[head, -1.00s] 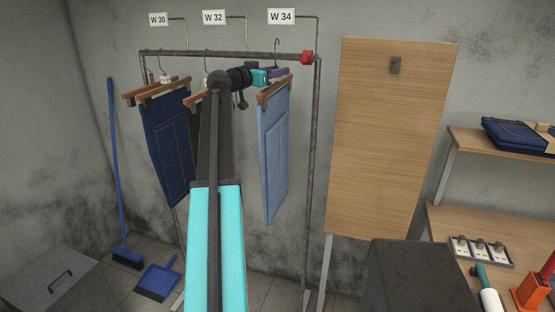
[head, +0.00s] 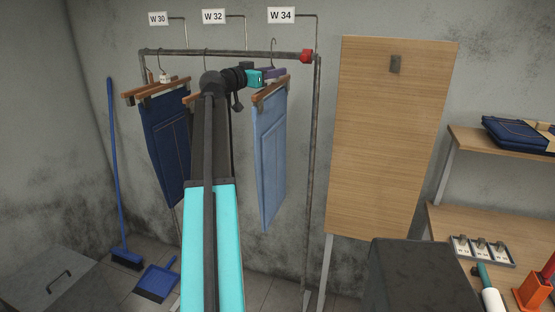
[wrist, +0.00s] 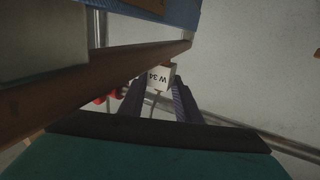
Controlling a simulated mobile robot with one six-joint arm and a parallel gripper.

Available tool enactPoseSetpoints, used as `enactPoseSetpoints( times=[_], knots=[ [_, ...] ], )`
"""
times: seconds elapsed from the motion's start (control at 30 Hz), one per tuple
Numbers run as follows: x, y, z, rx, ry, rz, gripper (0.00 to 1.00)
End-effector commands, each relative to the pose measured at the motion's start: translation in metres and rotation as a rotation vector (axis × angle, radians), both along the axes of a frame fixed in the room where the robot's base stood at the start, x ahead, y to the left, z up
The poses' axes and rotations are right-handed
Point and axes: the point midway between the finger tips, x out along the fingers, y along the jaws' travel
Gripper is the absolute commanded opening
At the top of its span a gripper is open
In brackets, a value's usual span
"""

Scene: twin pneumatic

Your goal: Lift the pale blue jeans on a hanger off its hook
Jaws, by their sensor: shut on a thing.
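The pale blue jeans (head: 270,150) hang from a wooden hanger (head: 268,93) near the right end of the rack, below the W 34 sign (head: 281,15). My gripper (head: 280,73) is at the top of this hanger, its purple fingers shut on it just under the wire hook (head: 273,52). The hook's curve shows at and above the rail; I cannot tell if it touches. In the wrist view, the two fingers (wrist: 160,98) flank a white W 34 tag (wrist: 160,78); the wooden bar (wrist: 90,90) and a strip of denim (wrist: 175,10) are close.
The metal rail (head: 225,54) has a red end piece (head: 305,56). Dark blue jeans (head: 168,145) hang at its left; my arm hides the middle of the rack. A wooden panel (head: 385,140) stands to the right. Shelves (head: 500,145) with folded jeans are at far right.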

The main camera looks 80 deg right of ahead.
Motion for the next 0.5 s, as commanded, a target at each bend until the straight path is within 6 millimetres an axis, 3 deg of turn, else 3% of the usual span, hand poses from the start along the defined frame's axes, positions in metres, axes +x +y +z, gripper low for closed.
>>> enactPoseSetpoints(
  times=[0.5],
  knots=[
    [0.003, 0.019, 0.001, -0.002, 0.002, 0.0, 0.05]
  ],
)
